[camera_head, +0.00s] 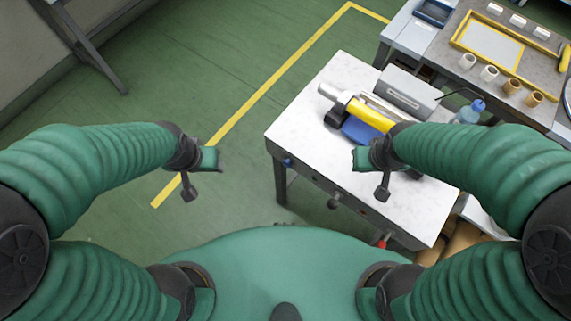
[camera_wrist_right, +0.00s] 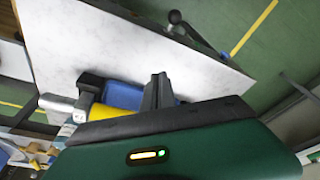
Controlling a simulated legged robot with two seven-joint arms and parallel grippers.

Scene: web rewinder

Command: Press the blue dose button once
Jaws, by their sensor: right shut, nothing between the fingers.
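I cannot clearly tell which blue part is the dose button. A small blue knob (camera_head: 287,162) sits on the front edge of the white-topped table. A blue part (camera_head: 360,133) lies by a yellow cylinder (camera_head: 370,115) on the table. These also show in the right wrist view as a blue body (camera_wrist_right: 125,95) and a yellow cylinder (camera_wrist_right: 101,112). My right gripper (camera_head: 362,159) is over the table near the blue part; its fingers (camera_wrist_right: 159,88) are shut and empty. My left gripper (camera_head: 212,159) is over the floor, left of the table; its fingers are unclear.
The white tabletop (camera_head: 310,115) is clear at its left. A grey box (camera_head: 408,90) and a blue-capped bottle (camera_head: 468,111) stand at the back right. A bench (camera_head: 440,55) with a yellow frame and several rolls is behind.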

